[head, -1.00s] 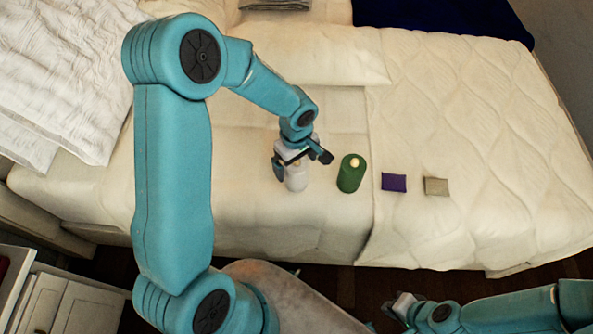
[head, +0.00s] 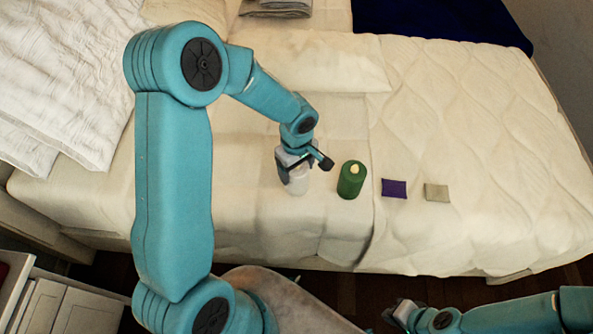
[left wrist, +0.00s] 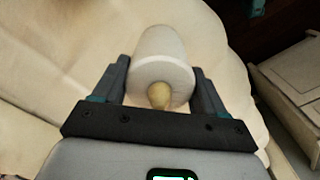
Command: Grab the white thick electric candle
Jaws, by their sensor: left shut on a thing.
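The white thick electric candle (head: 297,184) stands on the bed near its front edge, partly hidden by my left gripper (head: 298,172). In the left wrist view the candle (left wrist: 160,62) lies between the two fingers of my left gripper (left wrist: 161,85), its yellowish flame tip toward the camera. The left gripper is shut on the candle. My right gripper (head: 397,308) is low at the front, off the bed, small and dark; I cannot tell its jaw state.
A green candle (head: 350,182) stands close to the right of the white one. A purple packet (head: 394,188) and a beige packet (head: 437,192) lie further right. Folded grey cloth (head: 277,8) and dark blue fabric (head: 440,25) lie at the back. A white cabinet (head: 70,312) stands at the lower left.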

